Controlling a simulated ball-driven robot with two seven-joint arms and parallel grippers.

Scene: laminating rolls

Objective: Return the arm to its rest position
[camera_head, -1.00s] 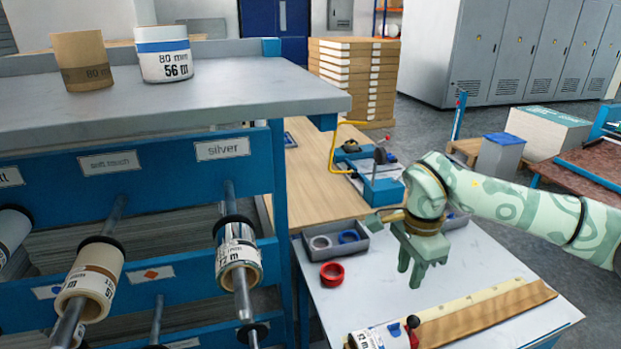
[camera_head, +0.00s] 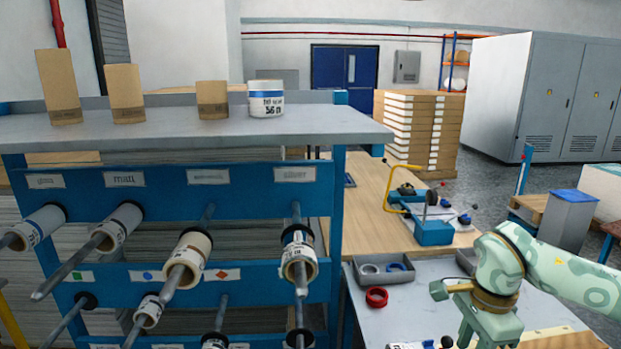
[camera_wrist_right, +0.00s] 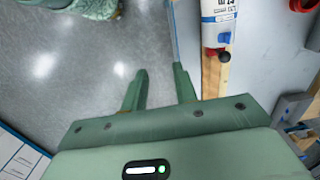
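My right arm is pale green and comes in from the right in the head view. Its gripper (camera_head: 488,343) points down over the grey worktable (camera_head: 425,318), its tips cut off by the lower picture edge. In the right wrist view the two fingers (camera_wrist_right: 160,76) stand apart with nothing between them, over grey floor beside the table edge. A white labelled roll (camera_wrist_right: 216,22) with a red end and dark knob lies on the table, to the right of the fingers. My left gripper is in neither view.
A blue rack (camera_head: 338,215) with film rolls on rods stands at the left. A grey tray (camera_head: 384,272) and a red tape ring (camera_head: 377,297) lie on the worktable. A blue device with a yellow handle (camera_head: 398,193) stands on the wooden bench behind.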

